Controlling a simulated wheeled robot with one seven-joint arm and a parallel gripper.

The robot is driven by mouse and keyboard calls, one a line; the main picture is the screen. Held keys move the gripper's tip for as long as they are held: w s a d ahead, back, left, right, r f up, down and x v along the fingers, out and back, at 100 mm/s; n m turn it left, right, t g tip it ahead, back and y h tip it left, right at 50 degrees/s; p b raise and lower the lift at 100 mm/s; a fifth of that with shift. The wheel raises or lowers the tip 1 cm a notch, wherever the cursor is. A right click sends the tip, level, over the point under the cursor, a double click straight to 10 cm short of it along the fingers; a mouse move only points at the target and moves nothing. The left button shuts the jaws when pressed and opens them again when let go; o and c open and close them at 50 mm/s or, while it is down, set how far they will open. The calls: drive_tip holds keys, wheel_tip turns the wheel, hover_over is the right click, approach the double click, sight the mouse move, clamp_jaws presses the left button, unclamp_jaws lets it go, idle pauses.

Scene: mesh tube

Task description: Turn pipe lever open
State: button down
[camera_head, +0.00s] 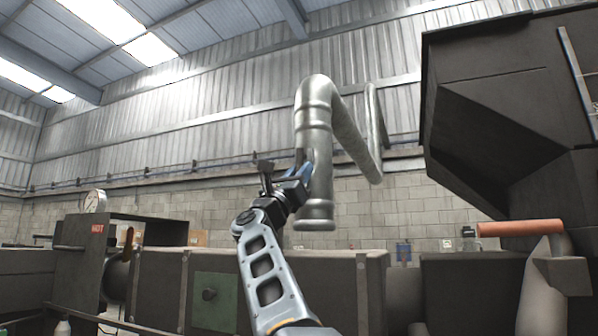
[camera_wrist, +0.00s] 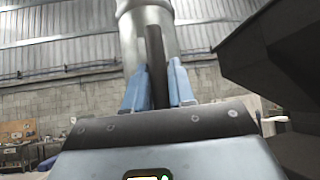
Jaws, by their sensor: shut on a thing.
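A large silver pipe (camera_head: 315,120) bends over at its top and hangs down in the middle of the head view. My gripper (camera_head: 304,172) is up against its left side, with blue fingers. In the wrist view the pipe (camera_wrist: 150,35) rises behind my gripper (camera_wrist: 159,88). A dark, narrow lever (camera_wrist: 156,60) stands nearly upright between the two blue fingers, and they are shut on it.
A dark hopper-like machine (camera_head: 510,110) fills the upper right. A pipe with an orange handle (camera_head: 520,228) stands at the lower right. A long dark machine housing (camera_head: 270,285) runs below, with a brown-red lever (camera_head: 128,240) at left. The space left of the pipe is open.

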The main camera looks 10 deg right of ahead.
drive_tip(key=shift+r, duration=0.1)
drive_tip(key=c, duration=1.1)
unclamp_jaws()
drive_tip(key=shift+o, duration=0.2)
